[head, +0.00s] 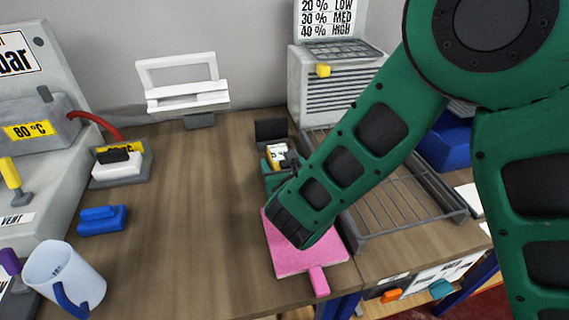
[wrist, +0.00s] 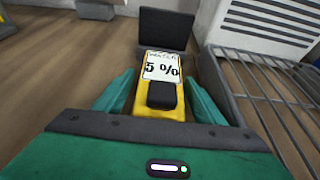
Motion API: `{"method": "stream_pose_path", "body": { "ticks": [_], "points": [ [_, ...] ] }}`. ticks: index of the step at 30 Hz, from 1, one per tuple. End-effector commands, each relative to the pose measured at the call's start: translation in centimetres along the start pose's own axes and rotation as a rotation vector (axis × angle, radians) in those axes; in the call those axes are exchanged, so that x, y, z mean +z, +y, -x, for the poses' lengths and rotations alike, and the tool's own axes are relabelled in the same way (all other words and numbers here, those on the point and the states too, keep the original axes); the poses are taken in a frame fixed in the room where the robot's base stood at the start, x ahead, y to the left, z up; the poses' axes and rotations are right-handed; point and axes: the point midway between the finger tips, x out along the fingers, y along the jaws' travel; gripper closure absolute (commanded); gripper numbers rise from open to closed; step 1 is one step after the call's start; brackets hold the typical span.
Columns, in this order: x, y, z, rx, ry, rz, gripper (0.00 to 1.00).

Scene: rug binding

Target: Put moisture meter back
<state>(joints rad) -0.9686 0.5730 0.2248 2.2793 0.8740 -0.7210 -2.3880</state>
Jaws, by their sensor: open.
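The moisture meter (wrist: 163,85) is yellow with a black block on it and a white display reading "5 %". In the head view the meter (head: 278,154) shows small, just beyond my forearm. My gripper (wrist: 160,92) is open, with one green finger on each side of the meter; I cannot tell whether they touch it. In the head view my gripper (head: 279,167) is partly hidden by my arm. A dark upright panel (wrist: 166,28) stands right behind the meter, and it also shows in the head view (head: 271,130). What lies under the meter is hidden.
A pink pad (head: 300,258) lies in front, partly under my arm in the picture. A wire rack (head: 400,190) stands close on the right, and a louvred grey box (head: 335,90) behind. A blue block (head: 102,220) and a mug (head: 65,275) are left.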

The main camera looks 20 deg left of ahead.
Motion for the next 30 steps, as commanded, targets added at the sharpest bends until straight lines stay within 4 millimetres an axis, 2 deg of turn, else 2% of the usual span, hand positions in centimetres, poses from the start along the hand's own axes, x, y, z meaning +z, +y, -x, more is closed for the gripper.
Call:
{"method": "stream_pose_path", "body": {
  "ticks": [5, 12, 18, 24, 30],
  "points": [
    [0.1, 0.1, 2.3, 0.003, 0.0, 0.002, 0.36],
    [0.1, 0.1, 7.2, 0.003, -0.001, 0.002, 0.36],
    [0.1, 0.0, 10.4, 0.002, -0.001, 0.001, 0.36],
    [0.1, 0.0, 11.8, 0.0, -0.001, 0.0, 0.36],
    [0.1, -0.1, 12.0, -0.001, -0.001, -0.002, 0.36]
  ]
}}
